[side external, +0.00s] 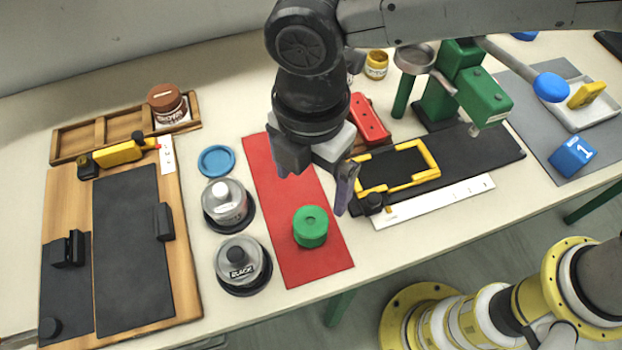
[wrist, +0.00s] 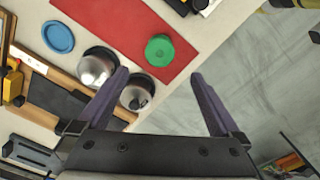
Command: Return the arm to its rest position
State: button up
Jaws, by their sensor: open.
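My gripper (side external: 313,185) is open and empty above the red mat in the side external view. In the wrist view its two dark purple fingers (wrist: 160,92) stand wide apart with nothing between them. A green round object (side external: 310,227) sits on the red mat (side external: 280,190), below the gripper; it also shows in the wrist view (wrist: 159,50). The gripper is clear of it. My arm reaches in from the upper right of the side external view.
Two grey-lidded jars (side external: 226,203) (side external: 241,263) and a blue disc (side external: 216,161) stand left of the mat. Further left is a wooden board (side external: 185,270). A green press (side external: 465,85) and a yellow frame (side external: 432,160) lie to the right. The floor shows past the table's front edge.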

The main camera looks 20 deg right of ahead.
dwell(0.3)
jog(key=w+d+r+m+t+y, duration=0.1)
jog(key=w+d+r+m, duration=0.1)
jog(key=d+r, duration=0.45)
jog(key=w+d+r+m+t, duration=0.1)
jog(key=w+d+r+m, duration=0.15)
jog(key=d, duration=0.65)
jog(key=w+d+r+m+t+y, duration=0.1)
jog(key=w+d+r+m, duration=0.15)
jog(key=d+r, duration=0.4)
jog(key=s+d+m+t, duration=0.1)
jog(key=s+d+m, duration=0.3)
jog(key=d, duration=0.5)
jog(key=s+d+f+m+t+h, duration=0.1)
jog(key=s+d+f+m+h, duration=0.1)
jog(key=s+d+f+m, duration=0.7)
jog(key=s+d+m, duration=0.1)
jog(key=s+m, duration=0.2)
jog(key=m, duration=0.1)
jog(key=shift+s+f+m+t, duration=0.3)
jog(key=shift+m, duration=0.1)
